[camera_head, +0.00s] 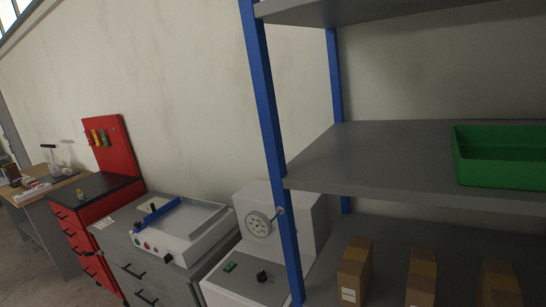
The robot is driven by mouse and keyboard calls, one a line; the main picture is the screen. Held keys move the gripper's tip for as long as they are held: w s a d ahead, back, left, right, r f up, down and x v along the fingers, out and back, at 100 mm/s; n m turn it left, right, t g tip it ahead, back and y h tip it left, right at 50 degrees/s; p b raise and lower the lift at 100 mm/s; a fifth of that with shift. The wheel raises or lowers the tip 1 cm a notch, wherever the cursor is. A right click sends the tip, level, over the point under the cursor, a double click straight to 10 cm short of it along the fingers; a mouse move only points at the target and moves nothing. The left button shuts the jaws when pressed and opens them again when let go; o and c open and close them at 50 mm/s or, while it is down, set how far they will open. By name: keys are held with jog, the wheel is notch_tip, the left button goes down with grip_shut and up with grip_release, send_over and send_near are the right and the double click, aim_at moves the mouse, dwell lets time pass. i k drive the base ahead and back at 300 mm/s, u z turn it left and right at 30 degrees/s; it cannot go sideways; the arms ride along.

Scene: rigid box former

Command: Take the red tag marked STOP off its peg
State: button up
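I cannot make out a red tag marked STOP or its peg in this view. A red upright panel (109,150) stands at the left, behind a red drawer cabinet. Small yellow and green items (98,138) are on it, too small to identify. My gripper does not show in the view.
A shelf rack with a blue post (271,130) fills the right; it bears a green bin (500,170) and several cardboard boxes (355,272). A white machine with a dial (259,226) and a grey cabinet (140,270) stand along the wall. Floor shows at lower left.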

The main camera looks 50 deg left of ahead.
aim_at(90, 144)
jog(key=z, duration=0.15)
jog(key=i, duration=0.1)
jog(key=u, duration=3.4)
jog(key=i, duration=3)
